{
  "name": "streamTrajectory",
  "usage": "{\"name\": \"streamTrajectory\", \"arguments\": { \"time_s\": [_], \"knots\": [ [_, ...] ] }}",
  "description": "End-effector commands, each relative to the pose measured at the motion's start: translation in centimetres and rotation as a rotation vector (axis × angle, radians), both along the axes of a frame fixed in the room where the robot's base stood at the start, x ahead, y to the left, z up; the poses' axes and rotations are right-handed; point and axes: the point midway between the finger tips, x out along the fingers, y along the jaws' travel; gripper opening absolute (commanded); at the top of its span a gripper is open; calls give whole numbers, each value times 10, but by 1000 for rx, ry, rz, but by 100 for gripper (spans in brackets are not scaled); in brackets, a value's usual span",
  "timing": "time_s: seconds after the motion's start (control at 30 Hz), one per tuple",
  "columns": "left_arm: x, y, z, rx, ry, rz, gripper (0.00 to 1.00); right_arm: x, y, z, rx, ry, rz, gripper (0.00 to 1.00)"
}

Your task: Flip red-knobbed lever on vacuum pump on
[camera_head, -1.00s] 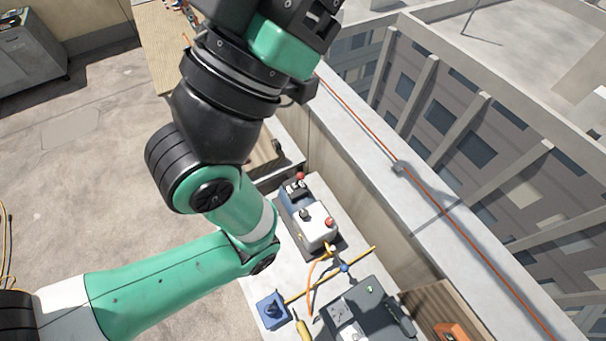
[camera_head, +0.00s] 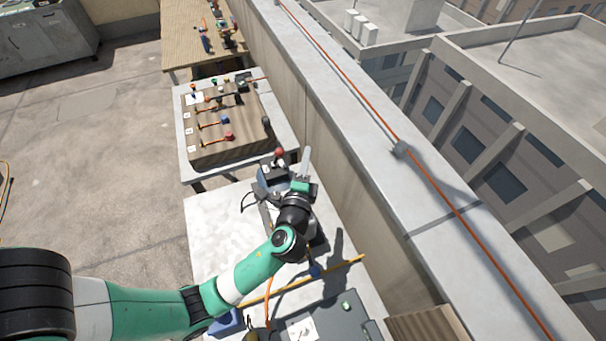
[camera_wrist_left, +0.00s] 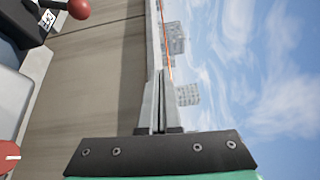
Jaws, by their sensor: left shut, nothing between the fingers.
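The vacuum pump (camera_head: 270,177) stands on the pale table beside the parapet, largely hidden behind my left arm. A red ball knob (camera_head: 279,153) rises at its far end. My left gripper (camera_head: 306,152) is shut and empty, just right of that knob and apart from it. A red round part (camera_wrist_left: 8,156) shows at the lower left edge. My right gripper is not in view.
The parapet (camera_head: 345,100) runs close along the right. A wooden board with several coloured fittings (camera_head: 225,125) stands on another table beyond the pump. A dark grey case (camera_head: 330,322) and a yellow rod (camera_head: 345,264) lie nearer. The pale table's left part (camera_head: 212,225) is clear.

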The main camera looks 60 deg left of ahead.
Motion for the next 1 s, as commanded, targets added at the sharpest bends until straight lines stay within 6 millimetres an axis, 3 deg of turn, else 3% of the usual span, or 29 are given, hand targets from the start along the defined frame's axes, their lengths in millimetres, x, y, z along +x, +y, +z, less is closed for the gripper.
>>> {"name": "streamTrajectory", "arguments": {
  "time_s": [0.03,0.1,0.2,0.7,1.0],
  "knots": [
    [-12,2,-51,1,52,7,0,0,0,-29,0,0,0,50],
    [-24,4,-83,-3,97,12,0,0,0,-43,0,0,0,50],
    [-33,6,-105,-5,123,16,0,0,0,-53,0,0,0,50],
    [-31,9,-104,-8,121,19,0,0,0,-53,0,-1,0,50],
    [-2,48,-110,-9,119,23,0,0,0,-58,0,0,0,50]
  ]
}}
